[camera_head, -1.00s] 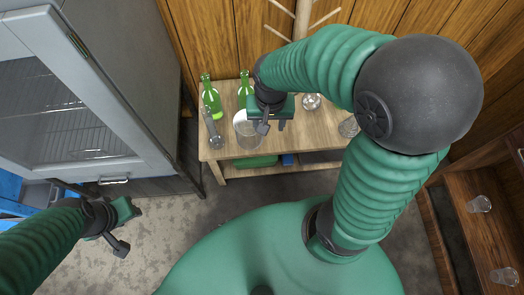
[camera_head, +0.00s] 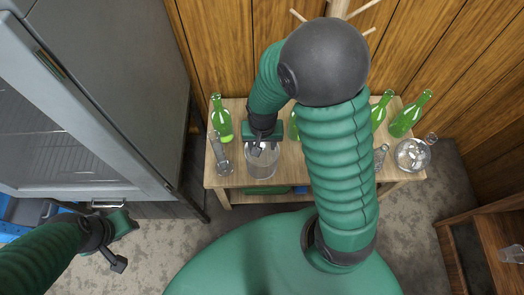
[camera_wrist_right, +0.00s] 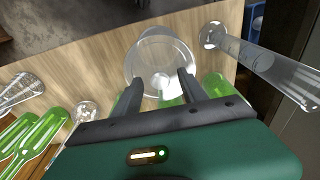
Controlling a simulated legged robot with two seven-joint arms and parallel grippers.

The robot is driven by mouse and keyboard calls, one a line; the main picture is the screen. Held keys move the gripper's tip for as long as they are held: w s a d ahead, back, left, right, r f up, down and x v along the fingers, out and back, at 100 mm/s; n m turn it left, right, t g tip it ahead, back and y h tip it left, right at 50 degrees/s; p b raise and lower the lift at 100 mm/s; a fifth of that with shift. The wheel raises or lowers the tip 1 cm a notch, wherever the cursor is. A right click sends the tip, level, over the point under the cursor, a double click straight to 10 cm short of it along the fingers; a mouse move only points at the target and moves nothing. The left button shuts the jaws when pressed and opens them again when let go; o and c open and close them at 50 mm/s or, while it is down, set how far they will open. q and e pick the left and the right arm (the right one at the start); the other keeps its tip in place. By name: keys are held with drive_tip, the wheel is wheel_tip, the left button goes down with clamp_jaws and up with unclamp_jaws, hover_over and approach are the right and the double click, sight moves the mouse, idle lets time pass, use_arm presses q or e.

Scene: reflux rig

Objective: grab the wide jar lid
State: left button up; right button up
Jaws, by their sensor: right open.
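The wide clear glass jar (camera_head: 262,169) stands on the wooden table, left of its middle. In the right wrist view its round clear top (camera_wrist_right: 161,55) lies just beyond my fingertips; I cannot clearly tell the lid's edge from the jar's rim. My right gripper (camera_head: 262,149) is over the jar, partly hiding it. In the wrist view its two dark fingers (camera_wrist_right: 159,83) are spread apart with nothing gripped, overlapping the near part of the top. My left gripper (camera_head: 122,243) hangs low at the left, away from the table; its jaw opening is unclear.
A green bottle (camera_head: 221,119) and a slender glass vessel (camera_head: 221,154) stand left of the jar. More green bottles (camera_head: 409,115) and a round glass vessel (camera_head: 412,154) stand at the table's right. A grey cabinet (camera_head: 120,70) is at the left.

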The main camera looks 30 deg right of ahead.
drive_tip(key=shift+r, duration=0.1)
drive_tip(key=shift+s, duration=0.1)
drive_tip(key=shift+c, duration=0.8)
drive_tip(key=shift+a+r, duration=0.1)
drive_tip(key=shift+a, duration=0.1)
clamp_jaws()
drive_tip(key=shift+d, duration=0.1)
